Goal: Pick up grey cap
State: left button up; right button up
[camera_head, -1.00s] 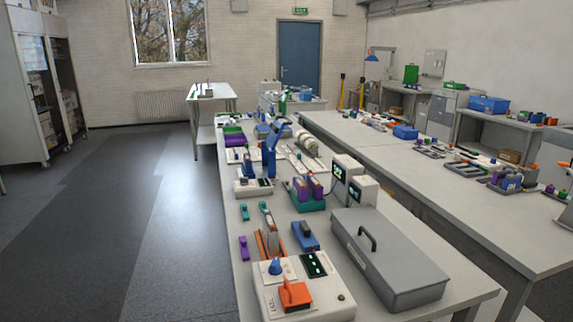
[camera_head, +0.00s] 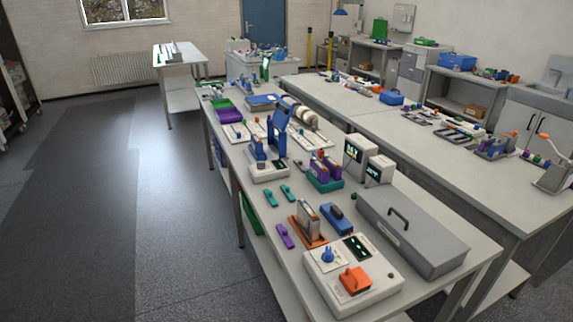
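No object can be picked out with certainty as the grey cap. A small dark grey piece (camera_head: 336,211) sits on a blue holder (camera_head: 343,224) on the near bench; it is too small to identify. Left of it, a grey upright block (camera_head: 307,217) stands in an orange holder (camera_head: 311,239). In front is a white device (camera_head: 352,298) with a blue knob (camera_head: 327,256), a dark display (camera_head: 357,247) and an orange part (camera_head: 355,280). Neither my left nor my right gripper is in view.
A large grey case (camera_head: 425,239) with a handle fills the bench's right side. Two white display units (camera_head: 358,158) stand behind it. Small green pieces (camera_head: 271,198) and a purple piece (camera_head: 285,236) lie along the left edge. The floor (camera_head: 170,215) left of the bench is clear.

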aim_at(299, 163)
jog(key=i+j+z, duration=0.1)
jog(key=j, duration=0.25)
jog(key=i+j+z, duration=0.1)
jog(key=i+j, duration=0.4)
jog(key=j, duration=0.25)
jog(key=i+j+z, duration=0.15)
jog(key=j, duration=0.2)
jog(key=i+j+z, duration=0.1)
jog(key=j, duration=0.3)
jog(key=i, duration=0.1)
